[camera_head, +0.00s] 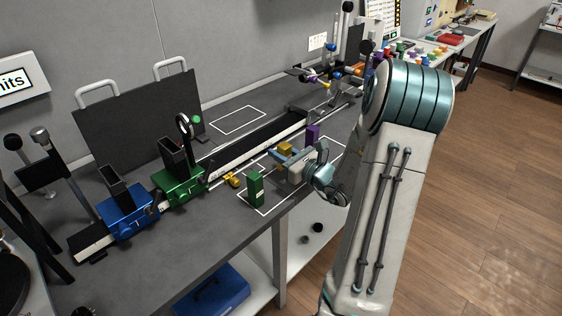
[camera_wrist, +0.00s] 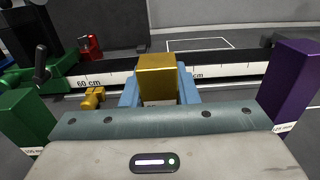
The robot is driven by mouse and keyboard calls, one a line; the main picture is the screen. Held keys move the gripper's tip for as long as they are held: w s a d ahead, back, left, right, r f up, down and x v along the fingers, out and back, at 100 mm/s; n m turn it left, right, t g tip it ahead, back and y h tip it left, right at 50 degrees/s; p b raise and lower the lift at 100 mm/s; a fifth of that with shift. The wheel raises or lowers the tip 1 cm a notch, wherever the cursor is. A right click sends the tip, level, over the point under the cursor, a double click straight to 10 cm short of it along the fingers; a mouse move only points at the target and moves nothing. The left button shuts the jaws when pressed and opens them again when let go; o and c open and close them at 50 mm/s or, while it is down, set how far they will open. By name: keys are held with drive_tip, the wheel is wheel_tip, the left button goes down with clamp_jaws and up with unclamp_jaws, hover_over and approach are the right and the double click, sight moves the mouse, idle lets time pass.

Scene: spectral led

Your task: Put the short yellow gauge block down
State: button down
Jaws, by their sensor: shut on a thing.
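The short yellow gauge block (camera_head: 285,148) is held between the blue fingers of my gripper (camera_head: 279,154). In the wrist view the block (camera_wrist: 157,75) stands upright between the two fingers (camera_wrist: 158,95), and the gripper is shut on it. It is in front of the ruled rail, over the white outlined area of the bench. Whether its bottom touches the bench is hidden. A green block (camera_head: 255,188) stands to the left and a purple block (camera_head: 313,133) to the right.
A long rail (camera_head: 255,148) with a cm scale runs behind the gripper. It carries a green carriage (camera_head: 180,183) and a blue carriage (camera_head: 127,212). A small yellow clamp-like part (camera_head: 232,180) lies by the rail. An empty outlined rectangle (camera_head: 238,120) is behind the rail.

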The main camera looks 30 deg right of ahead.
drive_tip(key=shift+f, duration=1.4)
drive_tip(key=shift+f, duration=0.1)
drive_tip(key=shift+f+b, duration=0.15)
drive_tip(key=shift+b, duration=0.2)
drive_tip(key=c, duration=1.1)
unclamp_jaws()
drive_tip(key=shift+s+d+r, duration=0.1)
drive_tip(key=shift+s+r, duration=0.05)
drive_tip(key=shift+r, duration=0.1)
drive_tip(key=v, duration=1.1)
drive_tip(key=shift+s, duration=0.35)
